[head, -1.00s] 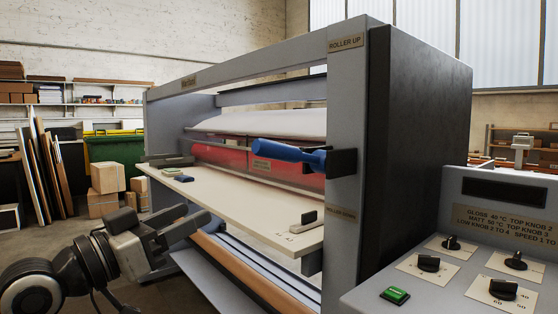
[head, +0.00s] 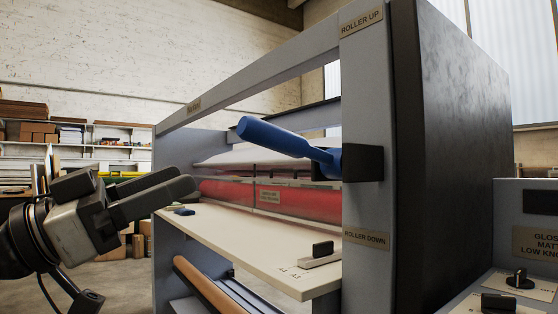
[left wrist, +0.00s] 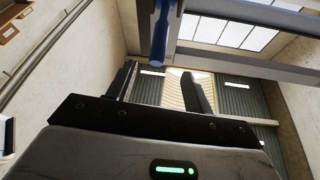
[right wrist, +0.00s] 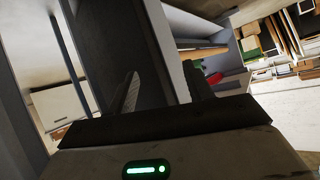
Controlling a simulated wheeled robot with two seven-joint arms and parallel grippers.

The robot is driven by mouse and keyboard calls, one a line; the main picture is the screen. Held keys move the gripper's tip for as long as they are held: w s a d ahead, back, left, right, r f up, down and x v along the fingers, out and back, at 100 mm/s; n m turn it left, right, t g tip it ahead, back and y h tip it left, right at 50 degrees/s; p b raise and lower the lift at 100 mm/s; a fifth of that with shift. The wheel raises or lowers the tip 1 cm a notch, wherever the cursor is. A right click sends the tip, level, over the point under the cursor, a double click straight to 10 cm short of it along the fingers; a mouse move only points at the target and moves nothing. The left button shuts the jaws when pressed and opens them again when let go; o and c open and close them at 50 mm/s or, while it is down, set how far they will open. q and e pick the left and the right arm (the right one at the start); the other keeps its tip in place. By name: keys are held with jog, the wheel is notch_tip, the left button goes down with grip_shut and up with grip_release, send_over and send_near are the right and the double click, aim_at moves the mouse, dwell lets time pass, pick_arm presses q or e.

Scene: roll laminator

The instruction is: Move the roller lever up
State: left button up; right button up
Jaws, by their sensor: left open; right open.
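The roller lever is a blue handle (head: 275,137) on a dark block (head: 362,163) fixed to the grey right post of the laminator. It sticks out to the left, its free end tilted up in the head view, at a height between the ROLLER UP plate (head: 361,23) and ROLLER DOWN plate (head: 366,239). My left gripper (head: 188,182) is open and empty, left of and below the handle's free end. In the left wrist view the blue lever (left wrist: 160,40) shows beyond the open fingers (left wrist: 158,88), apart from them. My right gripper (right wrist: 160,88) is open and empty.
A red roller (head: 230,192) runs behind. The control panel (head: 500,285) with knobs stands at right. Shelves (head: 100,135) line the back wall.

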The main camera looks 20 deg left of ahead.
pick_arm(q)
jog(key=p, duration=0.3)
send_near(275, 139)
jog(key=w+r, duration=0.2)
jog(key=w, duration=0.1)
jog(key=x, duration=0.4)
jog(key=f+p+x, duration=0.1)
jog(key=x, duration=0.1)
jog(key=shift+w+d+r, duration=0.15)
jog(key=shift+d, duration=0.4)
jog(key=shift+w+d+r, duration=0.1)
jog(key=shift+w+d, duration=0.1)
jog(key=shift+w, duration=0.1)
jog(key=shift+w+d+r, duration=0.1)
jog(key=shift+w+d, duration=0.2)
pick_arm(e)
jog(key=shift+t, duration=0.4)
jog(key=r, duration=0.2)
jog(key=d+r, duration=0.1)
jog(key=r, duration=0.2)
jog(key=shift+d, duration=0.1)
